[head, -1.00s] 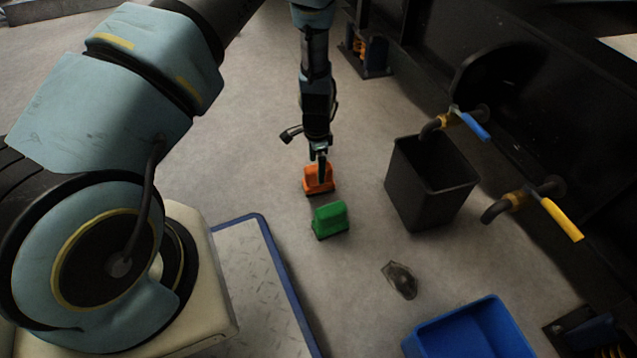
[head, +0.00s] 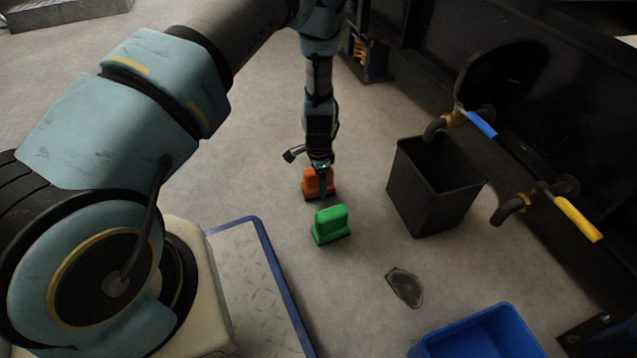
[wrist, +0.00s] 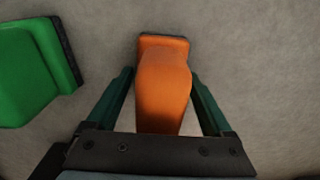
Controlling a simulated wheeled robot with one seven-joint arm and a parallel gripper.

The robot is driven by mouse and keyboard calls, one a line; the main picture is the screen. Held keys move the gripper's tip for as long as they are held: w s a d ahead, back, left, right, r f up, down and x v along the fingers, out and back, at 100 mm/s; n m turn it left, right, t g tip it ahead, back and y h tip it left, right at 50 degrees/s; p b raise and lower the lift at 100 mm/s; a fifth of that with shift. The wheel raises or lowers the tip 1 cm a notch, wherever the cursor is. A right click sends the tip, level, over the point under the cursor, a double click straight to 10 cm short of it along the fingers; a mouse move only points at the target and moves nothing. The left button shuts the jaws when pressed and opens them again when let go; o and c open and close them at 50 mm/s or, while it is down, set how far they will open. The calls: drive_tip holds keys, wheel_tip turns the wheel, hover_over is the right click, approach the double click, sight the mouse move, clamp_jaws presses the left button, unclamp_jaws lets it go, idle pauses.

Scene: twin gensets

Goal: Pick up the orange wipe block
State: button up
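The orange wipe block (head: 312,184) stands on the grey floor beyond the green block in the head view. In the wrist view the orange block (wrist: 163,84) lies between the two green fingers of my gripper (wrist: 162,88). The fingers stand apart, one on each side, with a narrow gap on the left; on the right the finger is very close to the block, and I cannot tell if it touches. In the head view my gripper (head: 321,170) points down at the block and partly hides it.
The green block (head: 330,224) stands close by, nearer than the orange one; it is at the left in the wrist view (wrist: 36,72). A black bin (head: 433,190) stands to the right, below pipes with blue and yellow handles. A blue tub (head: 480,335) and a dark floor patch (head: 405,287) are nearer.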

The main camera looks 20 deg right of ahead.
drive_tip(key=c, duration=1.2)
drive_tip(key=shift+r, duration=0.1)
wheel_tip(320, 180, up, 10)
drive_tip(key=p, duration=0.5)
